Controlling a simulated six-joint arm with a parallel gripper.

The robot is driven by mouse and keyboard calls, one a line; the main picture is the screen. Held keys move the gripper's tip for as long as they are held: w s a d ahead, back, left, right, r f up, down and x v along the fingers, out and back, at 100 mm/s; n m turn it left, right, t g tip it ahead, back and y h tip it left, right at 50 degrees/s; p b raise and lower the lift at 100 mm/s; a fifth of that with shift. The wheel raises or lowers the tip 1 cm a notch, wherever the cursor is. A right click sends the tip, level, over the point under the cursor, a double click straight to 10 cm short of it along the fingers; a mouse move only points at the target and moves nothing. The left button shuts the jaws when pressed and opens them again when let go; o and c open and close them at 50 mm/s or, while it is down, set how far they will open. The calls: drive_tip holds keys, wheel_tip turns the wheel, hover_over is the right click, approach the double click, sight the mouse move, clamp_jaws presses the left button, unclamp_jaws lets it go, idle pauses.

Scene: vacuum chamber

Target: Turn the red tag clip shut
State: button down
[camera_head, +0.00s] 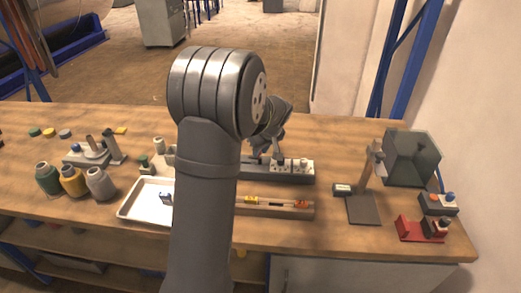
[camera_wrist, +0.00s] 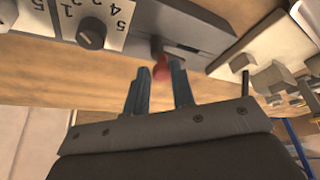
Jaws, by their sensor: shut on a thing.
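The red tag clip (camera_wrist: 161,67) shows in the wrist view as a small rounded red piece at the near edge of a grey panel (camera_wrist: 190,24). My gripper (camera_wrist: 158,78) has one finger on each side of it and is shut on it near the fingertips. The clip's far end and its exact turn angle are hard to see. In the head view my gripper (camera_head: 265,157) is over the grey panel (camera_head: 302,178), mostly behind my arm, and the clip is hidden there.
A black knob (camera_wrist: 91,33) on a numbered white plate sits beside the clip. A rail (camera_head: 285,208) with yellow and orange pieces lies in front of the panel. A white tray (camera_head: 128,211) is to the left, a stand (camera_head: 365,208) to the right.

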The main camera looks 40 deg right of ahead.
drive_tip(key=shift+n, duration=0.5)
drive_tip(key=c, duration=1.2)
unclamp_jaws()
drive_tip(key=shift+r, duration=0.1)
drive_tip(key=v, duration=1.7)
drive_tip(key=shift+d, duration=0.35)
drive_tip(key=shift+r, duration=0.15)
drive_tip(key=x, duration=1.7)
drive_tip(key=shift+a+f, duration=0.3)
drive_tip(key=shift+a, duration=0.05)
